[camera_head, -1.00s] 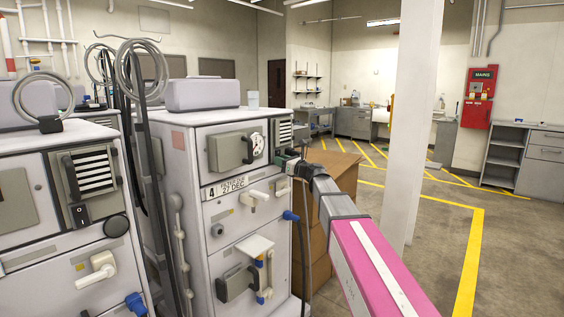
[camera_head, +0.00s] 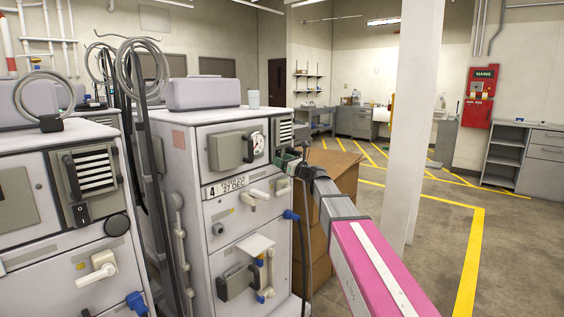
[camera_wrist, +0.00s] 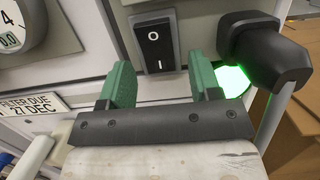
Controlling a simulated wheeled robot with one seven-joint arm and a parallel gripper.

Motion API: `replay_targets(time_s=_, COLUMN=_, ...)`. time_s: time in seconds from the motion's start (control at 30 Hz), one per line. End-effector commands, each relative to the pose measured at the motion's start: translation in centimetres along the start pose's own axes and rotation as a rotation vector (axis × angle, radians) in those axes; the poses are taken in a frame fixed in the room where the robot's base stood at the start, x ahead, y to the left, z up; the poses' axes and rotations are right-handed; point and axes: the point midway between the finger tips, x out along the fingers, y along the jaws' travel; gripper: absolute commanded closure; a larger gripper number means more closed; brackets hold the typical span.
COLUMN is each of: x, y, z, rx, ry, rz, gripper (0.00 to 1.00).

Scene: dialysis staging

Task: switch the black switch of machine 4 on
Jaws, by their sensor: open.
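Machine 4 (camera_head: 196,240) is a pale cabinet left of centre in the head view, with a "4" and "27 DEC" label. My gripper (camera_head: 286,161) is at its upper right front, small and partly hidden by my arm. I cannot tell contact or which rocker side is pressed.
A lamp glowing green (camera_wrist: 232,80) and a black protruding handle (camera_wrist: 268,50) are right of the switch. A gauge (camera_wrist: 20,25) is at left. A neighbouring machine (camera_head: 60,265) stands left; brown boxes (camera_head: 345,170) stand behind my arm. Floor at right is open beyond a white pillar (camera_head: 412,110).

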Motion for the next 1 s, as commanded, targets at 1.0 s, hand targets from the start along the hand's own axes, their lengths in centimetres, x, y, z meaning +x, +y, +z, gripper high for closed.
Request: replay_targets(time_s=1.0, x=-10.4, y=0.0, z=0.0, rx=0.000, ry=0.000, rz=0.000, gripper=0.43)
